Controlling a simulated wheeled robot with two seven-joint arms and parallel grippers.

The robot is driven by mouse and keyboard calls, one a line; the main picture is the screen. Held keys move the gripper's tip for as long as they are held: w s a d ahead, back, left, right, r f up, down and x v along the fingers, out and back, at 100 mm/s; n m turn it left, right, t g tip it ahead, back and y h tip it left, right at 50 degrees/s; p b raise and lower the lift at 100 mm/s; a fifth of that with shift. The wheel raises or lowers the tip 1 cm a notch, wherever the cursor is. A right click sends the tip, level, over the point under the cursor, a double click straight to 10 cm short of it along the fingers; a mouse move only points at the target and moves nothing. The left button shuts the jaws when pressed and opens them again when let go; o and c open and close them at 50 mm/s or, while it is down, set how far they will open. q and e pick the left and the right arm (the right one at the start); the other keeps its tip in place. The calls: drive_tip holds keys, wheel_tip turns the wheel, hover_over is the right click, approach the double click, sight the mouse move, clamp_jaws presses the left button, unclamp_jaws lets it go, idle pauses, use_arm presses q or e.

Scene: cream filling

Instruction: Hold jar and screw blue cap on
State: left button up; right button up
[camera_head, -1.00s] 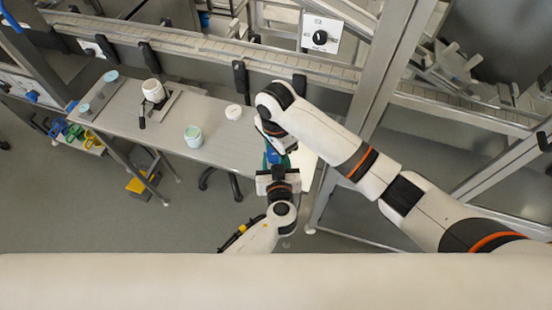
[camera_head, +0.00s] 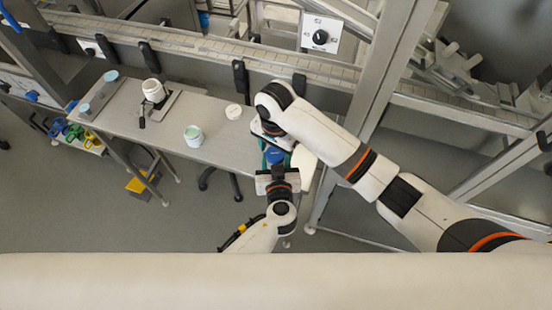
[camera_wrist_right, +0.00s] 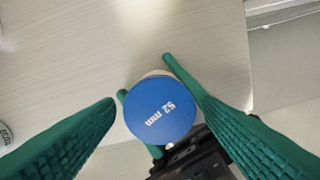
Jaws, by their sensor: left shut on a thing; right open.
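The blue cap (camera_wrist_right: 160,110), marked "52 mm", sits on top of a jar in the right wrist view. Only a pale edge of the jar (camera_wrist_right: 158,73) shows past the cap; I cannot tell how tightly the cap sits. The cap also shows small in the head view (camera_head: 274,155). My left gripper (camera_head: 271,176) is shut on the jar, its green fingers to either side below the cap. My right gripper (camera_wrist_right: 156,103) is open above the cap, with one green finger on each side and gaps between them and the cap.
The pale table (camera_head: 222,148) lies beside the grippers. On it stand a jar with pale green contents (camera_head: 193,136), a white round piece (camera_head: 233,112), and a white jar (camera_head: 153,91) in a dark fixture. A conveyor rail (camera_head: 200,45) runs behind, and a metal post (camera_head: 375,80) stands at right.

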drive_tip(key=shift+n, duration=0.4)
drive_tip(key=n, duration=0.5)
drive_tip(key=shift+n, duration=0.3)
drive_tip(key=n, duration=0.5)
drive_tip(key=shift+n, duration=0.4)
drive_tip(key=shift+c, duration=0.5)
